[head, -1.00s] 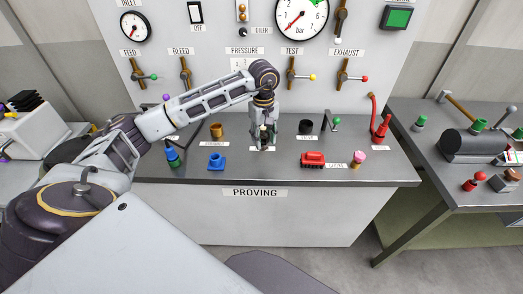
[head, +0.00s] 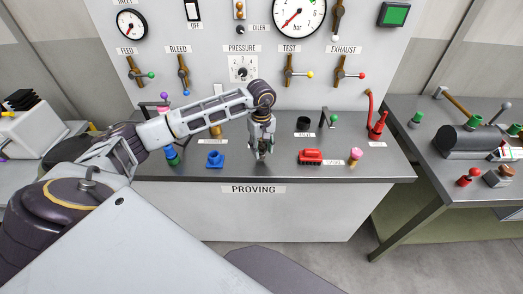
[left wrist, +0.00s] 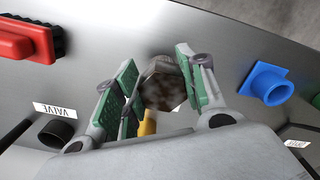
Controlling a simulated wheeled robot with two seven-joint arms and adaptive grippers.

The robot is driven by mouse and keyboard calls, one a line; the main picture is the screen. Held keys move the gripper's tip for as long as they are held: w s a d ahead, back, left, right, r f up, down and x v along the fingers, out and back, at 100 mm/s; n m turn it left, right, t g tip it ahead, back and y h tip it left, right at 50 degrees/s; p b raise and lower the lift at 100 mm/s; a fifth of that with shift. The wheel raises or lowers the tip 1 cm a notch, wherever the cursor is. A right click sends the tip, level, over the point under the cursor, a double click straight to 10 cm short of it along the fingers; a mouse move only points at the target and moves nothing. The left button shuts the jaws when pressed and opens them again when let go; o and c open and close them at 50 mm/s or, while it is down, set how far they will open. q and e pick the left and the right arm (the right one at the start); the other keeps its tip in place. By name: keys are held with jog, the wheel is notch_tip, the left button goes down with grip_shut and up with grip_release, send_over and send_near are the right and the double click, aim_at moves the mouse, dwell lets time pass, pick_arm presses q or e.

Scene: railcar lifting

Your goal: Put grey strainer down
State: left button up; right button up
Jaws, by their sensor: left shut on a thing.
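My left gripper (head: 261,152) is over the grey bench (head: 230,174), between a blue fitting and a red block. It is shut on the grey strainer, which shows in the left wrist view (left wrist: 162,84) as a round, dull grey-brown piece between the green finger pads. In the head view the fingers hide most of the strainer. I cannot tell whether its underside touches the bench. My right gripper is not in view.
The blue fitting (head: 215,160) stands left of the gripper. The red block (head: 310,157) and a pink-topped piece (head: 356,155) are to the right. A black ring (head: 303,123) and a brass piece (head: 215,131) stand behind. The bench's front strip is clear.

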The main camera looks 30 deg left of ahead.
aim_at(261, 146)
pick_arm(q)
jog(key=shift+f, duration=0.9)
jog(key=shift+f, duration=0.2)
jog(key=o, duration=1)
jog(key=shift+r, duration=0.15)
jog(key=shift+r, duration=0.15)
jog(key=shift+r+b, duration=1.05)
jog(key=shift+r, duration=4.85)
